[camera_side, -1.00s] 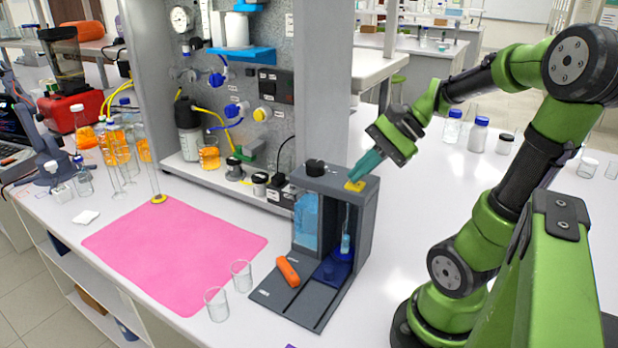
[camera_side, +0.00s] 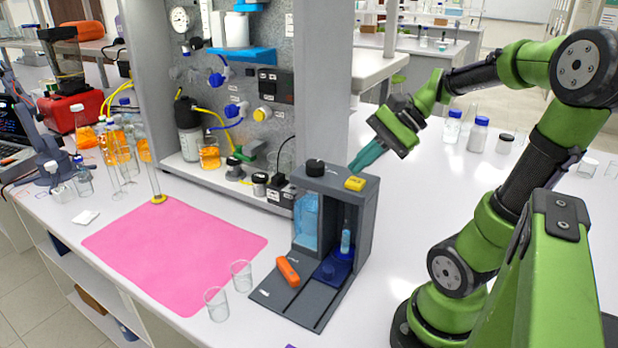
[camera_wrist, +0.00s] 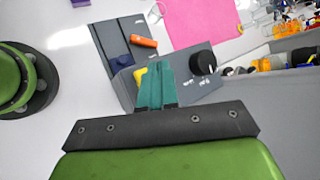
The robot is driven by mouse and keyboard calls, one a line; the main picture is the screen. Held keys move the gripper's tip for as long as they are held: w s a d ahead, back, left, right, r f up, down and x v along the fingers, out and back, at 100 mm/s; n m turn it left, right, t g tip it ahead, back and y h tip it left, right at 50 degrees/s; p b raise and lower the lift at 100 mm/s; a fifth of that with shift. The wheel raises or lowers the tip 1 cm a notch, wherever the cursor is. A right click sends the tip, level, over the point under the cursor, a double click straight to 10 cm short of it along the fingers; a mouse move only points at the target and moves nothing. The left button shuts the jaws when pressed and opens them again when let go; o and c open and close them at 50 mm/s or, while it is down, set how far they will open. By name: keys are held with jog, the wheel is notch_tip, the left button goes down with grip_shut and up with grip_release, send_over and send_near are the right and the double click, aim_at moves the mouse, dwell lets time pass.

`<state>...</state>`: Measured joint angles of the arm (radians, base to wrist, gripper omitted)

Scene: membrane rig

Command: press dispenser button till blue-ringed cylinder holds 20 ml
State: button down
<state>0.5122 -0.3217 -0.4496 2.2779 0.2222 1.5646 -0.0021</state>
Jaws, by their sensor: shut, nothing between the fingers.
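The grey dispenser (camera_side: 366,225) stands on the bench with a yellow button (camera_side: 355,183) on its top. My gripper (camera_side: 356,168) is shut and empty, its teal fingers a little above and behind the button, apart from it. In the wrist view the button (camera_wrist: 139,77) shows just left of my fingertips (camera_wrist: 158,66). The blue-ringed cylinder (camera_side: 345,243) stands upright in the dispenser bay on a blue base (camera_side: 333,271). Blue liquid shows in it, but the scale is too small to read. A blue liquid reservoir (camera_side: 306,222) is at the dispenser's left.
An orange object (camera_side: 287,271) lies on the dispenser's grey base plate. Two empty glass beakers (camera_side: 241,276) stand left of it, by a pink mat (camera_side: 175,250). A black knob (camera_side: 314,167) tops the dispenser.

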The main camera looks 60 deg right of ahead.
aim_at(361, 179)
jog(key=shift+r, duration=2.5)
jog(key=shift+d+f+h, duration=0.25)
jog(key=shift+d+h, duration=0.05)
jog(key=shift+w+d+f+n+h, duration=0.1)
jog(key=shift+f+n+h, duration=0.35)
jog(key=shift+f, duration=0.4)
jog(key=w+a+f+n+h, duration=0.1)
jog(key=a+f+n+h, duration=0.1)
jog(key=a+n, duration=1.1)
jog(key=shift+w+a+f+n+h, duration=0.15)
jog(key=shift+a+f+n+h, duration=0.2)
jog(key=shift+a+f, duration=0.5)
jog(key=shift+a+r, duration=0.15)
jog(key=shift+r, duration=0.05)
